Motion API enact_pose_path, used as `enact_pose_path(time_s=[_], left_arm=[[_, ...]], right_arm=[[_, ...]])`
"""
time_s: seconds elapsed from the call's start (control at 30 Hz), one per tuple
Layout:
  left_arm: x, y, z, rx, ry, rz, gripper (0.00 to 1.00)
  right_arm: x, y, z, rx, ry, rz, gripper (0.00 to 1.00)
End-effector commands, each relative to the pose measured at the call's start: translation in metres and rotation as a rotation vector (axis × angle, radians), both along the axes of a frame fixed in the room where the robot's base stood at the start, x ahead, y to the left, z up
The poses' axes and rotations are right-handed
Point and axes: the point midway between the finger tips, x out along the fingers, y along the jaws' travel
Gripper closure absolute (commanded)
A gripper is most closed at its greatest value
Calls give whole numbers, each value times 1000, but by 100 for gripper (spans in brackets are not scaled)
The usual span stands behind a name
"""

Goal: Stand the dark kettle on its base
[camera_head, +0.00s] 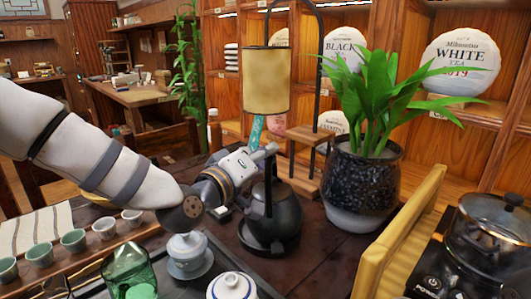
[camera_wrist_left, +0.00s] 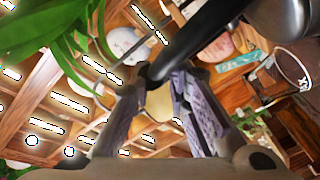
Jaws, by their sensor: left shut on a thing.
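The dark kettle (camera_head: 280,216) is upright in the head view, right of the middle. Its round dark base (camera_head: 252,243) shows as a rim right under it; I cannot tell whether the kettle rests fully on it or hangs just above. My left gripper (camera_head: 266,154) is shut on the top of the kettle's handle, reaching in from the left. In the left wrist view the dark handle (camera_wrist_left: 195,42) passes by the fingertips (camera_wrist_left: 158,84), and part of the kettle body (camera_wrist_left: 285,18) shows at the upper right. My right gripper is not in view.
A potted plant (camera_head: 362,185) stands right of the kettle, and a lamp (camera_head: 266,82) behind it. A lidded white cup (camera_head: 188,257), a green glass pot (camera_head: 130,268) and several small cups are at the left. A glass pot on a burner (camera_head: 490,240) is at the right.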

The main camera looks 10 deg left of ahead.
Motion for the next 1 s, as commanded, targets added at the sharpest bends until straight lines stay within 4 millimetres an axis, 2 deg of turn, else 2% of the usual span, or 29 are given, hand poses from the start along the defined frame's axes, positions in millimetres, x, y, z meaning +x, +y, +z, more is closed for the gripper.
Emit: enact_pose_path(time_s=[0.03, 0.47, 1.0], left_arm=[[0, 0, 6, -3, -12, 1, 100], [0, 1, 6, -3, -11, 1, 100], [-2, 14, 6, -3, -11, 1, 100]], right_arm=[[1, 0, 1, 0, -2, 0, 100], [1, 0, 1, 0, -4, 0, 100], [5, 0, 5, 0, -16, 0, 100]])
